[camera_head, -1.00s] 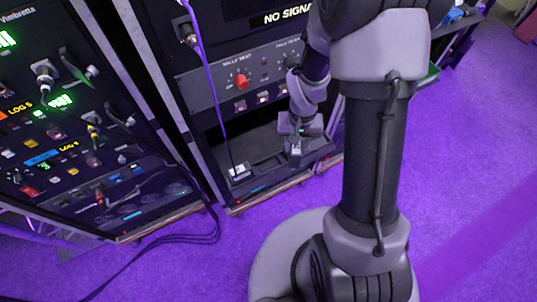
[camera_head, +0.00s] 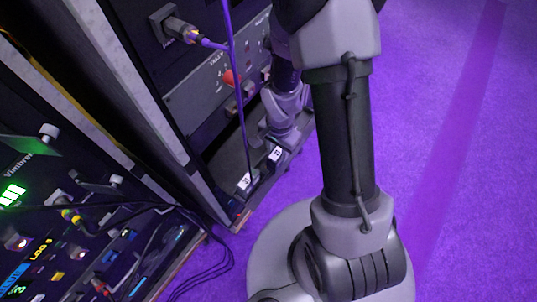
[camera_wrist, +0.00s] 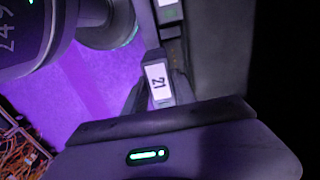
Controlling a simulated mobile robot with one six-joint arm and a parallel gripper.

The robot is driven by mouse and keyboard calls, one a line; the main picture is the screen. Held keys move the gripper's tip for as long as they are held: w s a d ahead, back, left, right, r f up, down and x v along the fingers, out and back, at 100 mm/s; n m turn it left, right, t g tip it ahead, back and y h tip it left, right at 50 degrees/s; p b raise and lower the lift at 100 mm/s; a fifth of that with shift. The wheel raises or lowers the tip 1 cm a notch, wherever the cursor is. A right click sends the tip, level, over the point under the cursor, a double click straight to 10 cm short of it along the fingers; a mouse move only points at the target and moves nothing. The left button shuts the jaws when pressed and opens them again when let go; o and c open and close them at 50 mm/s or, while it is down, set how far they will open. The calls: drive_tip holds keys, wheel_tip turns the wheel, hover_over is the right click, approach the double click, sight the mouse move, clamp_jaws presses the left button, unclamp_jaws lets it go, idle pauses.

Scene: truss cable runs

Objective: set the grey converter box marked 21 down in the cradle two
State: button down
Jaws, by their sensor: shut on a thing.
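The grey converter box marked 21 (camera_wrist: 158,80) is between the fingers of my gripper (camera_wrist: 160,92) in the wrist view, and my gripper is shut on it. In the head view the held box (camera_head: 275,154) shows its white label under my gripper (camera_head: 277,147), low in the rack's open bay. I cannot tell whether it touches the bay floor. A second box with a white label (camera_head: 245,181) sits to its left, at the foot of a purple cable. A white label also shows at the top of the wrist view (camera_wrist: 168,12). I cannot make out cradle two or its marking.
The purple cable (camera_head: 237,90) hangs down in front of the bay from a connector (camera_head: 184,33). A rack of lit panels (camera_head: 60,230) stands at the left. Black cables (camera_head: 205,262) lie on the floor beside it. The purple floor at the right (camera_head: 450,200) is clear.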

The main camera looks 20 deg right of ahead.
drive_tip(key=w+f+b, duration=0.1)
drive_tip(key=a+f, duration=0.1)
drive_tip(key=w+a+f+b, duration=0.1)
drive_tip(key=f, duration=0.1)
drive_tip(key=shift+w+b, duration=0.3)
drive_tip(key=shift+r, duration=0.1)
drive_tip(key=c, duration=1.5)
unclamp_jaws()
drive_tip(key=shift+f, duration=0.2)
drive_tip(key=o, duration=0.5)
drive_tip(key=shift+r, duration=0.1)
wheel_tip(320, 180, up, 12)
drive_tip(key=p, duration=0.5)
drive_tip(key=shift+r+p, duration=0.15)
drive_tip(key=shift+p, duration=0.2)
